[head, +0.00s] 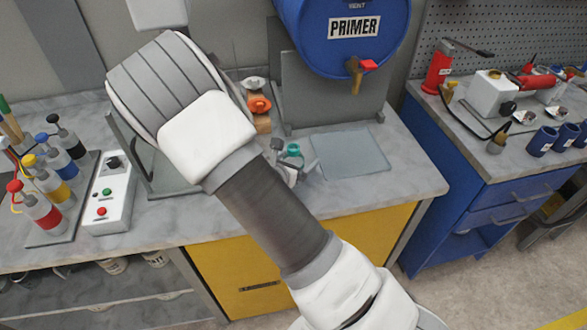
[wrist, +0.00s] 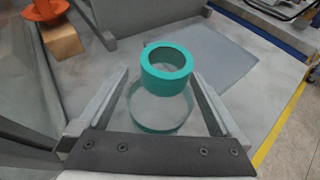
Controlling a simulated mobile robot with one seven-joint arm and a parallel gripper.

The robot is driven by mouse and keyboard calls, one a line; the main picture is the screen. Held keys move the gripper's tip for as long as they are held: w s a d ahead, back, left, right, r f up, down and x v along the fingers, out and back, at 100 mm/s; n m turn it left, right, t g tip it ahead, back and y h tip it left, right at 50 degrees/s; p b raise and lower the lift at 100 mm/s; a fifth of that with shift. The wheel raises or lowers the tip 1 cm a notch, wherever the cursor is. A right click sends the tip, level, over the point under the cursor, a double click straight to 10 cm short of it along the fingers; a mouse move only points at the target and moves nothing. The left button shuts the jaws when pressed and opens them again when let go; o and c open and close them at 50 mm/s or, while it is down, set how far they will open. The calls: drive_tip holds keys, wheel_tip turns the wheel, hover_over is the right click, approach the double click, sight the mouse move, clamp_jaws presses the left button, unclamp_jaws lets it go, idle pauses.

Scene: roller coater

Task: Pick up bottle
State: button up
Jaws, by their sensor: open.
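The bottle (wrist: 160,105) is clear with a teal ring-shaped cap or neck, and it stands on the grey countertop. In the head view only its teal top (head: 293,150) shows clearly, near the middle of the counter; my gripper and arm hide much of the rest. My gripper (wrist: 160,88) is open, with one finger on each side of the bottle in the wrist view. The bottle lies between the fingers, and I see gaps between it and the finger tips. I cannot tell how low the fingers are on it.
A blue PRIMER drum (head: 345,35) with a tap stands behind. A grey glassy sheet (head: 348,152) lies right of the bottle. An orange object (head: 260,106) stands behind left. A control box (head: 108,195) and several small bottles stand at left.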

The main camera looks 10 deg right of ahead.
sight(295, 147)
drive_tip(key=c, duration=1.4)
drive_tip(key=shift+r, duration=0.15)
drive_tip(key=shift+r+p, duration=0.5)
drive_tip(key=shift+r, duration=0.05)
wheel_tip(295, 147, up, 3)
drive_tip(key=shift+r+p, duration=0.2)
drive_tip(key=shift+p, duration=1)
drive_tip(key=s+d+r+p, duration=0.4)
drive_tip(key=s+d+r, duration=0.1)
drive_tip(key=s, duration=0.3)
drive_tip(key=shift+d+r, duration=0.3)
drive_tip(key=shift+r, duration=0.2)
drive_tip(key=p, duration=0.3)
drive_tip(key=s+p, duration=0.1)
drive_tip(key=p, duration=0.2)
drive_tip(key=shift+s+d+r+p, duration=0.2)
drive_tip(key=shift+d+r+p, duration=0.05)
drive_tip(key=shift+d+p, duration=0.15)
